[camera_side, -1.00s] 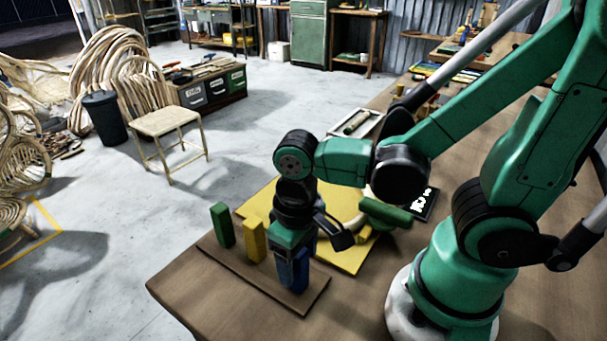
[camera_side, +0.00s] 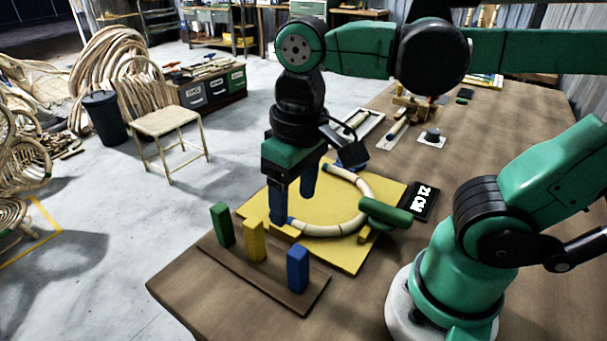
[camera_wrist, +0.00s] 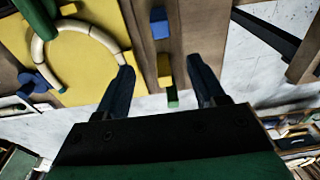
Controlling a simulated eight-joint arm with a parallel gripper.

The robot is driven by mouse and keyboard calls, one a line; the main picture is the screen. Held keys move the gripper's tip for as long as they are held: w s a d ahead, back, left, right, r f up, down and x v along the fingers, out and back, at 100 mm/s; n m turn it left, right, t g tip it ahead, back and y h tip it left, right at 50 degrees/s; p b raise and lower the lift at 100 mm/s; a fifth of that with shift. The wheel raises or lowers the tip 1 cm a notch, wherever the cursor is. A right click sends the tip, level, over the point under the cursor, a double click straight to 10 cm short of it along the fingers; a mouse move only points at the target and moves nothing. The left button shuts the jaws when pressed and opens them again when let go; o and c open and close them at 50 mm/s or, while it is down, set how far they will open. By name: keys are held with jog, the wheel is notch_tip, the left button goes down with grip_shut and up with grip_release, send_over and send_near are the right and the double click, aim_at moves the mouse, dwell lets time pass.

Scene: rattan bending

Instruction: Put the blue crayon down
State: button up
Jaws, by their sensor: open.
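The blue crayon (camera_side: 298,268) stands upright on the brown strip (camera_side: 262,272), at its right end in the side view. A yellow crayon (camera_side: 254,241) and a green crayon (camera_side: 222,225) stand upright in line with it. My gripper (camera_side: 293,205) is raised above the board, apart from the blue crayon, with its blue fingers spread and nothing between them. In the wrist view the blue crayon (camera_wrist: 159,22) stands at the top middle, and my gripper (camera_wrist: 163,78) shows open with a wide gap.
A yellow board (camera_side: 349,262) holds a curved rattan piece (camera_side: 360,190) behind the strip. A green cylinder (camera_side: 386,213) lies at its right edge, beside a dark display (camera_side: 425,201).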

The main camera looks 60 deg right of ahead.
jog(key=w+d+f+t, duration=0.2)
jog(key=w+d+t, duration=0.3)
jog(key=d+t, duration=0.1)
jog(key=shift+w, duration=0.35)
